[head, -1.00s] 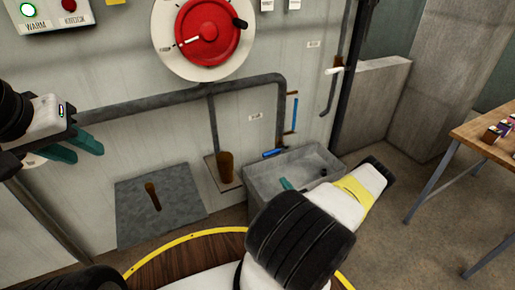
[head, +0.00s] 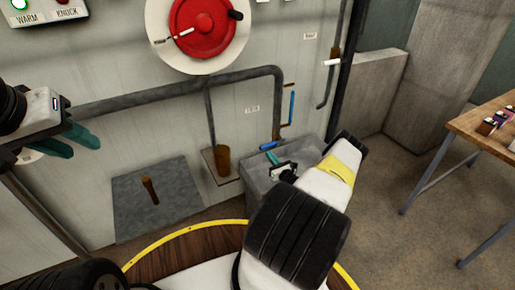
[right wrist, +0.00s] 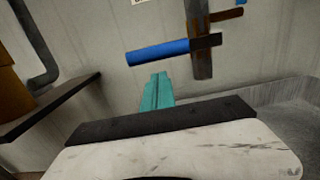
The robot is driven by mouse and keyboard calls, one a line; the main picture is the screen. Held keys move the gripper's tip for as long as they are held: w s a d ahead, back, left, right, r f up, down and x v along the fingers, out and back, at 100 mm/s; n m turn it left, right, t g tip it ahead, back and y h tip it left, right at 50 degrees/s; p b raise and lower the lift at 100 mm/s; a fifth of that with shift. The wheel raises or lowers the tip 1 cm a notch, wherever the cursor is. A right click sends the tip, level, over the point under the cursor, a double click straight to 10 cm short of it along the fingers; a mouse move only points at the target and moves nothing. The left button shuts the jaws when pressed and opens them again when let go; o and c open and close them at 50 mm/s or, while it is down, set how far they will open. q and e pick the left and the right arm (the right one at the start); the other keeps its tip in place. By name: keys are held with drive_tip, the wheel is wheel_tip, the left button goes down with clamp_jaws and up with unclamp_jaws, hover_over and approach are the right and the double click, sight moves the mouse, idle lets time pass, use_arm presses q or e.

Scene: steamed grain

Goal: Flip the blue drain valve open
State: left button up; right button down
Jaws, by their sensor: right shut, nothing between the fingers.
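The blue drain valve handle (head: 268,145) lies nearly level at the foot of a rusty vertical pipe (head: 277,125), above a grey basin. In the right wrist view the handle (right wrist: 160,52) points left from the pipe (right wrist: 199,40). My right gripper (head: 271,157) is shut and empty, just below the handle. In the right wrist view its teal fingertips (right wrist: 158,77) show a small gap under the handle; contact cannot be told. My left gripper (head: 78,144) is open and empty by the wall at far left.
The grey basin (head: 254,178) stands under the valve. A blue vertical tube (head: 292,107) is beside the pipe. A red dial (head: 203,27) is above. A wooden tub's yellow rim (head: 180,237) is in front; a table (head: 480,125) stands at right.

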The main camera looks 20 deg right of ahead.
drive_tip(key=shift+w+r, duration=0.15)
drive_tip(key=shift+r, duration=0.45)
drive_tip(key=shift+r, duration=0.1)
